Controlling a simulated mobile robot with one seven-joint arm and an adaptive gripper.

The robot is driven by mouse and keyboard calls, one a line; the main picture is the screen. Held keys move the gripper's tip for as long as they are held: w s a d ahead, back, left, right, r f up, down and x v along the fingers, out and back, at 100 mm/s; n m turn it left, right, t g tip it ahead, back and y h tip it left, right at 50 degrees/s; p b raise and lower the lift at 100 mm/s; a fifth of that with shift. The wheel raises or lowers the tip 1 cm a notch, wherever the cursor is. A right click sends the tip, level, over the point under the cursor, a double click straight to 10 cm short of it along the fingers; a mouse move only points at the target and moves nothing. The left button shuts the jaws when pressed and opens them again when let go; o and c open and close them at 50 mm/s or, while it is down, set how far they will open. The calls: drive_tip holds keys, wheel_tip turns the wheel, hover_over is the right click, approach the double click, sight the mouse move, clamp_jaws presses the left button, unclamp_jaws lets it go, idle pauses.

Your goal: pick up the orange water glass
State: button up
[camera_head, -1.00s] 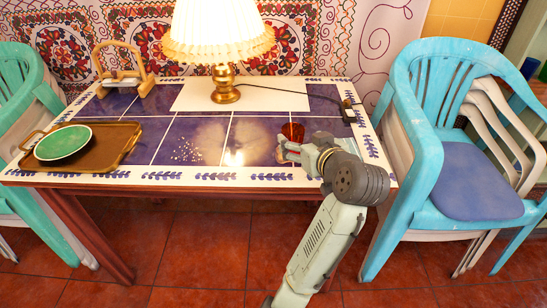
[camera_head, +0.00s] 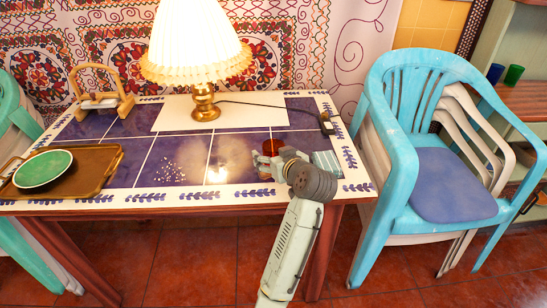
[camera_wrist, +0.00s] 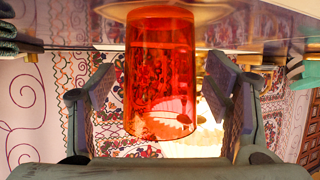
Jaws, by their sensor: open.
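The orange water glass (camera_head: 270,146) stands on the blue-tiled table (camera_head: 232,153), right of the lamp and near the front edge. It is see-through orange-red. In the wrist view the glass (camera_wrist: 160,75) appears upside down, with the table top along the upper edge. My gripper (camera_head: 264,160) is at the near side of the glass, low over the table. In the wrist view its two fingers (camera_wrist: 160,85) are spread, one on each side of the glass, with gaps showing between them and it. The glass is not gripped.
A lit lamp (camera_head: 206,105) stands on a white sheet (camera_head: 247,112) behind and left of the glass. A brown tray (camera_head: 97,178) with a green plate (camera_head: 43,168) is at the left. Stacked blue and white chairs (camera_head: 400,130) stand close at the right.

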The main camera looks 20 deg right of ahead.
drive_tip(key=shift+c, duration=0.3)
drive_tip(key=c, duration=1.3)
drive_tip(key=shift+r, duration=0.1)
